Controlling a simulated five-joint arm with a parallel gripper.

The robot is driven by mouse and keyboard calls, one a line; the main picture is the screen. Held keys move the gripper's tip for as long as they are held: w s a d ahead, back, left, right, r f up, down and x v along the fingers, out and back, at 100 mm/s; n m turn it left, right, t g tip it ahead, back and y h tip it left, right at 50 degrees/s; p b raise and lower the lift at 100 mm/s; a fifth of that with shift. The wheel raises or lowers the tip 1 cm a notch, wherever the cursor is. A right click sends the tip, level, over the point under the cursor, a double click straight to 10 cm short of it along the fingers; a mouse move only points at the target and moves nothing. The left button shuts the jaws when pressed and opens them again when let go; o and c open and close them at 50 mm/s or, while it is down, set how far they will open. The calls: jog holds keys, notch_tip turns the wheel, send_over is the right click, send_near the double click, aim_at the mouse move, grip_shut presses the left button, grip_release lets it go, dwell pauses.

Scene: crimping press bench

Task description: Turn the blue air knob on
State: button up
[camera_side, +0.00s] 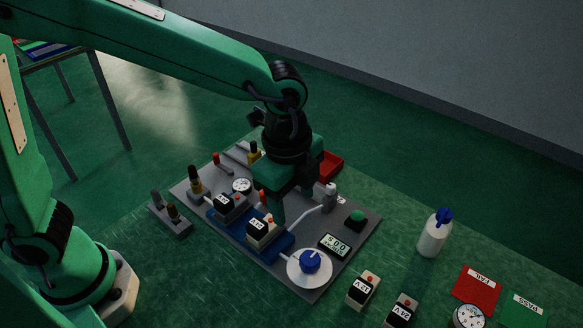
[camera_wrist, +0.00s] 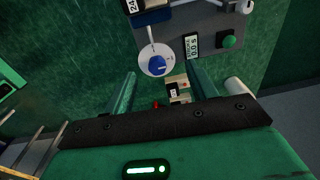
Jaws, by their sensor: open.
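The blue air knob (camera_side: 310,261) sits on a round white dial at the front corner of the grey press panel (camera_side: 313,291).
A timer display (camera_side: 334,245) and a green button (camera_side: 355,217) are beside the knob. Labelled boxes (camera_side: 263,232) stand on a blue strip; more boxes (camera_side: 363,290) are on the bench.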

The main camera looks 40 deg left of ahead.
aim_at(310, 258)
jog(key=d+f+m, duration=0.2)
jog(key=d, duration=0.1)
jog(key=s+d+f+m, duration=0.1)
jog(key=d, duration=0.1)
jog(key=shift+f+g, duration=0.15)
jog(key=shift+g, duration=0.15)
jog(key=shift+f, duration=0.2)
jog(key=shift+f, duration=3.7)
jog(key=c, duration=1)
